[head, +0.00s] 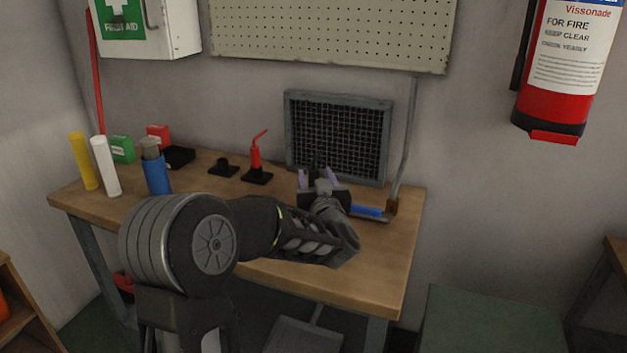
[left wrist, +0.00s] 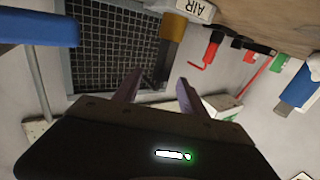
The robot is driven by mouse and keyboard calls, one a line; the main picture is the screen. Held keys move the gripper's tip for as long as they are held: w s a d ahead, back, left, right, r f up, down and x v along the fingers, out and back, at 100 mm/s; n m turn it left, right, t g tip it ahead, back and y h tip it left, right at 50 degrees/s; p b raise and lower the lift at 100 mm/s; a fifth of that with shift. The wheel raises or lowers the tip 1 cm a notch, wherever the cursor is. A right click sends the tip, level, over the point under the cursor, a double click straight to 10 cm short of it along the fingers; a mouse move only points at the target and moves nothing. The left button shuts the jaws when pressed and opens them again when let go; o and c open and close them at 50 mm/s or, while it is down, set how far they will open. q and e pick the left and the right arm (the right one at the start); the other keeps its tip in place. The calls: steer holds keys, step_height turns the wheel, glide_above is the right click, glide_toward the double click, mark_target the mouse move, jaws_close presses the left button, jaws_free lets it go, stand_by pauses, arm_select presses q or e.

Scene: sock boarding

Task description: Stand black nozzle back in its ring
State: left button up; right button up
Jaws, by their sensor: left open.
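My left gripper (head: 320,182) is open above the right part of the workbench, in front of the dark mesh panel. In the left wrist view, which looks upside down, its two purple fingers (left wrist: 157,88) are spread. A black nozzle (left wrist: 165,62) with a brown-gold collar (left wrist: 173,27) shows between and just beyond them, nearer the right finger. I cannot tell whether it touches. In the head view the gripper mostly hides it. A low black ring base (head: 222,168) stands empty at mid bench. Beside it a red nozzle (head: 256,157) stands upright in its black base (head: 257,176).
The mesh panel (head: 338,138) leans at the back wall. A blue-handled tool (head: 367,211) lies right of my gripper. An AIR label (left wrist: 195,10) is near the nozzle.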

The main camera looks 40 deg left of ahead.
mark_target(314, 173)
arm_select(q)
steer(key=x, duration=0.3)
steer(key=shift+w+a, duration=0.25)
steer(key=shift+a, duration=0.1)
steer(key=shift+c, duration=0.2)
jaws_close()
stand_by(0.4)
steer(key=shift+r, duration=0.1)
